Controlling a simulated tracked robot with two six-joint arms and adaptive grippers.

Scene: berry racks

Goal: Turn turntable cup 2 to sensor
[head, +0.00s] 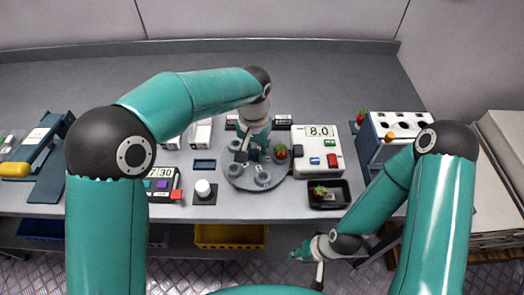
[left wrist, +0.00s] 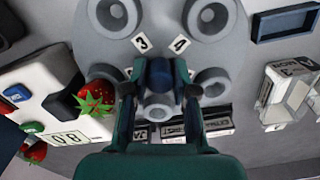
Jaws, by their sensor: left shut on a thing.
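The grey round turntable (head: 240,182) stands mid-bench and also shows in the left wrist view (left wrist: 160,30). It carries several round cups; the labels 3 and 4 are readable between them, but no label 2 shows. A strawberry (head: 281,151) is at its right side; in the left wrist view the strawberry (left wrist: 97,97) covers part of a cup, close to a dark block on the white 8.0 meter (head: 318,165). My left gripper (head: 252,154) is over the turntable, its fingers shut on a blue knob (left wrist: 160,72). My right gripper (head: 302,253) hangs below the bench's front edge, its jaws unclear.
A black tray (head: 340,203) with a strawberry is right of the turntable. A blue rack (head: 367,145) with holes stands further right. A white-capped pot (head: 203,188) and a display box (head: 160,185) are left. Small boxes (head: 201,134) stand behind.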

